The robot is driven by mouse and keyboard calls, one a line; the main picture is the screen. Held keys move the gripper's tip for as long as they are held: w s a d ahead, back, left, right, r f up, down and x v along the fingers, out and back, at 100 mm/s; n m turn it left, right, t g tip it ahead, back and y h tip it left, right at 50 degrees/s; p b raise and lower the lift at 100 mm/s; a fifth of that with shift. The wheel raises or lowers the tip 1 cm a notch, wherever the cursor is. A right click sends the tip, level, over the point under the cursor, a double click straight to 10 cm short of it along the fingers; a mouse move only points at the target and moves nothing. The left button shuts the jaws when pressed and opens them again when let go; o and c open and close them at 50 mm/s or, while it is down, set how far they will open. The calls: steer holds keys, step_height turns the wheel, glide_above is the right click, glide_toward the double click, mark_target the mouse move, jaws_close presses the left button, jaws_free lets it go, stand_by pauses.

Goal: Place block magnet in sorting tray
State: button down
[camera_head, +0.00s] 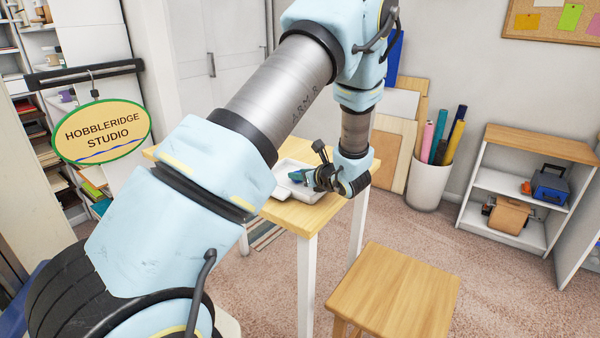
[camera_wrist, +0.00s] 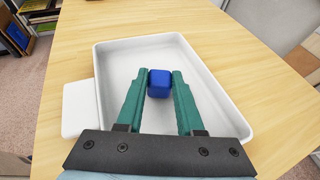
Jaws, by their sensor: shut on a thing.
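The block magnet (camera_wrist: 159,83) is a small blue block. In the wrist view it sits between the tips of my gripper (camera_wrist: 158,86), whose green fingers are shut on it. The white sorting tray (camera_wrist: 101,60) lies on the wooden table under the fingers, and the block shows over its floor. I cannot tell whether the block touches the tray floor. In the head view my gripper (camera_head: 304,179) is over the tray (camera_head: 283,192), and the block is too small or hidden to make out there.
A white flat piece (camera_wrist: 80,108) lies against the tray's left side. A wooden stool (camera_head: 395,292) stands in front of the table. A white bin (camera_head: 429,184) of rolls and a low shelf (camera_head: 540,147) stand to the right.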

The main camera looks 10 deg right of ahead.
steer(key=shift+f, duration=0.1)
steer(key=shift+f, duration=0.15)
steer(key=c, duration=0.5)
jaws_free()
steer(key=shift+c, duration=0.2)
